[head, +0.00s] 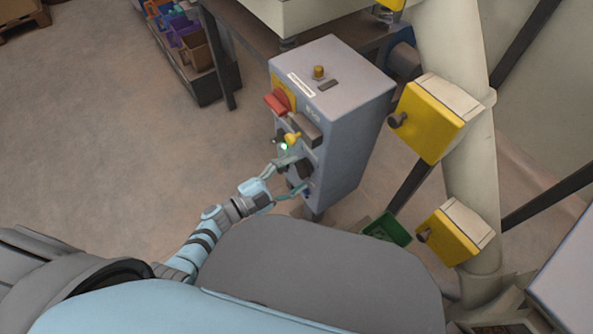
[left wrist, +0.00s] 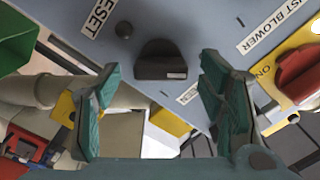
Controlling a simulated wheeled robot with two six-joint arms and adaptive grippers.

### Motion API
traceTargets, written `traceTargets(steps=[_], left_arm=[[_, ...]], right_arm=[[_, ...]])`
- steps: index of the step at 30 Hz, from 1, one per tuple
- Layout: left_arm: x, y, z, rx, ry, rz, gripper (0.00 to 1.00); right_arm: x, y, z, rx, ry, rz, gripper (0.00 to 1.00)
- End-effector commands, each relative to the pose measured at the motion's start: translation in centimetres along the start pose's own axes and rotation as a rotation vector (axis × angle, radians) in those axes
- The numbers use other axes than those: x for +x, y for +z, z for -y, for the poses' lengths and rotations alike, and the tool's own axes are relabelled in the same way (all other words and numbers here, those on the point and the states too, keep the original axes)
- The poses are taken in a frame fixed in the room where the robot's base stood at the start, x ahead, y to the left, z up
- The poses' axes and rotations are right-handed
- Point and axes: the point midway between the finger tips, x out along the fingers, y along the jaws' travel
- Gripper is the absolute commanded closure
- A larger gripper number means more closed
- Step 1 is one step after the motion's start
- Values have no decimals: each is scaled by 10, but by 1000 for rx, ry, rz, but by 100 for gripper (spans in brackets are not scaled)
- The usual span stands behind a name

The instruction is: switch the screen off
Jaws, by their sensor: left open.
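A grey control cabinet (head: 345,125) stands in the head view with switches on its left face. My left gripper (head: 293,175) is in front of that face, its fingers open and pointing at it. In the left wrist view a black rotary knob (left wrist: 162,58) sits on the panel between the two open fingertips of my left gripper (left wrist: 160,76). The fingers appear apart from the knob. No display screen shows. My right gripper is not in view.
A red handle on a yellow plate (head: 278,101) and a lit green lamp (head: 284,146) are on the same face. The panel has labels "RESET" (left wrist: 99,14) and "...UST BLOWER" (left wrist: 275,24). Yellow boxes (head: 428,120) hang on a pale post.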

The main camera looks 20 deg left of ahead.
Motion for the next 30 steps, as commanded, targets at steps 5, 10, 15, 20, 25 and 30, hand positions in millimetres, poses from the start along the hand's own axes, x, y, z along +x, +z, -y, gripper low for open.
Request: traceTargets(steps=[5, 10, 15, 20, 25, 30], left_arm=[[-48, 1, -1, 1, 5, 3, 37], [-90, 0, -1, -1, 4, 2, 37], [-107, 0, 0, -1, 1, 0, 37], [-108, 0, 0, -1, 0, 0, 37], [-107, 0, 0, -1, 0, 0, 37], [-107, 0, 0, -1, 0, 0, 37]], right_arm=[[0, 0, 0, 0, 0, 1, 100], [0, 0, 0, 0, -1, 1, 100], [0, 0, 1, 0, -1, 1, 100], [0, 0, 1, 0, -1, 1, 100], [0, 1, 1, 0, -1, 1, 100], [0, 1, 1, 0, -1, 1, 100]])
